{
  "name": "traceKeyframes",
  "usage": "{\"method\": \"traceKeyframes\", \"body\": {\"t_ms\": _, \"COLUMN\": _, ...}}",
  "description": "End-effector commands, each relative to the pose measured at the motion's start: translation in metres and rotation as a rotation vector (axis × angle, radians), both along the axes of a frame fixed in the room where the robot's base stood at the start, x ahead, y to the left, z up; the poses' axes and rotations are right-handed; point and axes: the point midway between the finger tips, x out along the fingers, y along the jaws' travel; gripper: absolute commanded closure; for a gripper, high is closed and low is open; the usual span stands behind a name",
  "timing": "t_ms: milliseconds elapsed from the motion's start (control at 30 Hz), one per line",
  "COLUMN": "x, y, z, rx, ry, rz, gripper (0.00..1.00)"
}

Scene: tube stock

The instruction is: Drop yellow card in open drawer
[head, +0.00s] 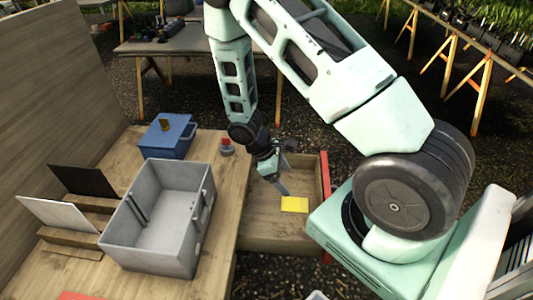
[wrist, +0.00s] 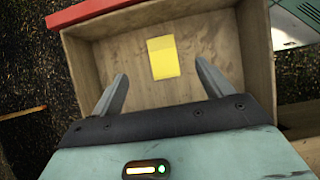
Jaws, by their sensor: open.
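The yellow card (head: 294,204) lies flat on the floor of the open wooden drawer (head: 262,238) in the head view. The drawer has a red front edge and sticks out from the right side of the table. In the wrist view the card (wrist: 162,57) lies beyond my fingertips, toward the red front of the drawer (wrist: 90,60). My gripper (head: 283,188) is above the drawer, open and empty, its fingers (wrist: 160,75) spread apart with the card between their lines but not touched.
A grey open bin (head: 165,255) stands on the wooden table (head: 228,190), left of the drawer. Behind it are a blue lidded box (head: 167,137) and a small red-topped object (head: 226,145). A dark panel (head: 82,180) and a white panel (head: 58,215) stand in wooden holders at left.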

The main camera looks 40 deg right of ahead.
Motion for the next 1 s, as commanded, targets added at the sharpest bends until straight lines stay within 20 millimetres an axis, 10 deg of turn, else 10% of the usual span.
{"method": "traceKeyframes", "body": {"t_ms": 500, "x": 0.041, "y": 0.036, "z": 0.093, "rx": 0.000, "ry": -0.004, "rz": 0.000, "gripper": 0.21}}
{"method": "traceKeyframes", "body": {"t_ms": 1000, "x": 0.046, "y": 0.042, "z": 0.108, "rx": 0.000, "ry": 0.001, "rz": 0.000, "gripper": 0.21}}
